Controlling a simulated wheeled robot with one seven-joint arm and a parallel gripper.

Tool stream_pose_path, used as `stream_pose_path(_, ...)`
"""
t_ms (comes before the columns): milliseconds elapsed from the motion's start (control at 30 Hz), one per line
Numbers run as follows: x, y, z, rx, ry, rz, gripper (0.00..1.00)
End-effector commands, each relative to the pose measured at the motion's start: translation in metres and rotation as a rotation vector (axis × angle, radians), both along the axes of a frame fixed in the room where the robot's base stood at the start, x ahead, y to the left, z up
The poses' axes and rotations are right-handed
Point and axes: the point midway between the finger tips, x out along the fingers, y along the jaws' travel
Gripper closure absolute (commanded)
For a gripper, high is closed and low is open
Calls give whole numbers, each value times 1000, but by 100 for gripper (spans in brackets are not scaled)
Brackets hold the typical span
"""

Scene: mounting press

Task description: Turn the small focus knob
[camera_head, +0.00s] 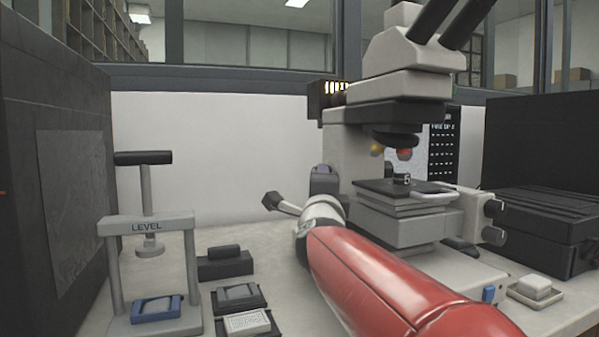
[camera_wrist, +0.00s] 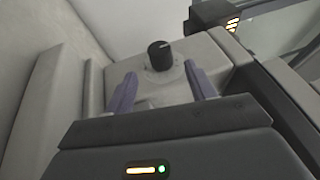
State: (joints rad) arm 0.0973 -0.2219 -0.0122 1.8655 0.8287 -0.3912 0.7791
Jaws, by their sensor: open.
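A small black knob (camera_wrist: 160,55) with a pale index line stands on a light grey round boss in the wrist view. My gripper (camera_wrist: 160,70) is open, its two purple-grey fingers on either side of the line to the knob. The knob shows between and just beyond the fingertips, with a gap on each side; I see no contact. The microscope (camera_head: 400,113) stands right of centre in the head view.
A lamp housing (camera_head: 327,98) with a glowing grille is behind the microscope. A press frame marked LEVEL (camera_head: 147,226) and small trays (camera_head: 240,298) stand at the left. A dark ribbed unit (camera_head: 540,222) and a small dish (camera_head: 535,292) are at the right.

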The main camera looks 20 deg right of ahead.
Motion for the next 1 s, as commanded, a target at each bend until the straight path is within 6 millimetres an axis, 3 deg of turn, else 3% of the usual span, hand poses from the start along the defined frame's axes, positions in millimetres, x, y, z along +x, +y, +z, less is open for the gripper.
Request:
stream_pose_path(500, 61, -26, 13, 0, 1, -1, 45)
stream_pose_path(900, 70, -30, 14, 0, 0, 1, 45)
stream_pose_path(1000, 70, -30, 14, 0, 0, 1, 57)
